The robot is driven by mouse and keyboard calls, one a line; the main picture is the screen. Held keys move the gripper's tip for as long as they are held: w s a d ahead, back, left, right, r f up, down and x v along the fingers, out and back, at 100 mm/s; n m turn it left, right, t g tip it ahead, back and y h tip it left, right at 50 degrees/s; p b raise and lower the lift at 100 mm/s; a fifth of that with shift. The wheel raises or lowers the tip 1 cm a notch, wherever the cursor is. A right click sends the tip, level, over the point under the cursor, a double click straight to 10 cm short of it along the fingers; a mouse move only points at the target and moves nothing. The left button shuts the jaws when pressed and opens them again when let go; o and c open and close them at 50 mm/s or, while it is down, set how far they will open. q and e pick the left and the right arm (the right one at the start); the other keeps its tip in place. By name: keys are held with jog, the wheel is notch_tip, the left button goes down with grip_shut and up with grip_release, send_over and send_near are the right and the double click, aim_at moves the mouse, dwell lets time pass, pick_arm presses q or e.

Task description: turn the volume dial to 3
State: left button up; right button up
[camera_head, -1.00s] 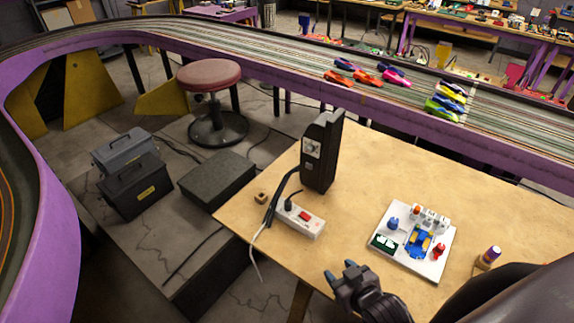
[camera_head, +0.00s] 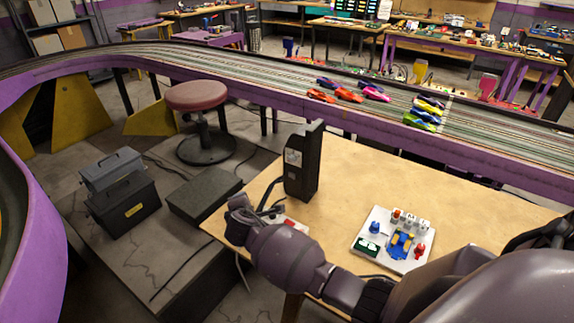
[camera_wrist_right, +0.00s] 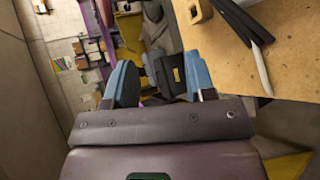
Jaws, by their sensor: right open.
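A tall black speaker-like box (camera_head: 303,170) stands on the wooden table. A light panel (camera_head: 293,157) on its left-hand face carries a round knob, which looks like the volume dial; its setting is too small to read. My right gripper (camera_head: 237,206) is at the table's left edge, left of and below the box, apart from the panel. In the right wrist view the two blue-grey fingers of the gripper (camera_wrist_right: 160,75) are apart with nothing between them. The dial does not show in that view. My left gripper is not in view.
A power strip (camera_head: 290,221) is partly hidden behind my right arm. Black cables and a small wooden block (camera_wrist_right: 197,11) lie near the gripper. The purple-sided track (camera_head: 350,125) runs behind the table.

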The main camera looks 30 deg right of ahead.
jog(key=w+d+r+n+h, duration=0.2)
jog(key=d+n+h, duration=0.2)
jog(key=n+g+h, duration=0.4)
jog(key=n+h, duration=0.2)
jog(key=h, duration=0.1)
send_near(290, 161)
jog(key=b+x, duration=0.1)
jog(key=x, duration=0.6)
jog(key=shift+d+b, duration=0.15)
jog(key=shift+b, duration=0.2)
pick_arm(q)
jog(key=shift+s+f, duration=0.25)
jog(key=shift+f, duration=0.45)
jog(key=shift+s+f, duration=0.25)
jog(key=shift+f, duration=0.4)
pick_arm(e)
jog(key=shift+w+d, duration=0.3)
jog(key=shift+d, duration=0.25)
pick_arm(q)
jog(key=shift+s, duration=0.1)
pick_arm(e)
jog(key=c, duration=0.9)
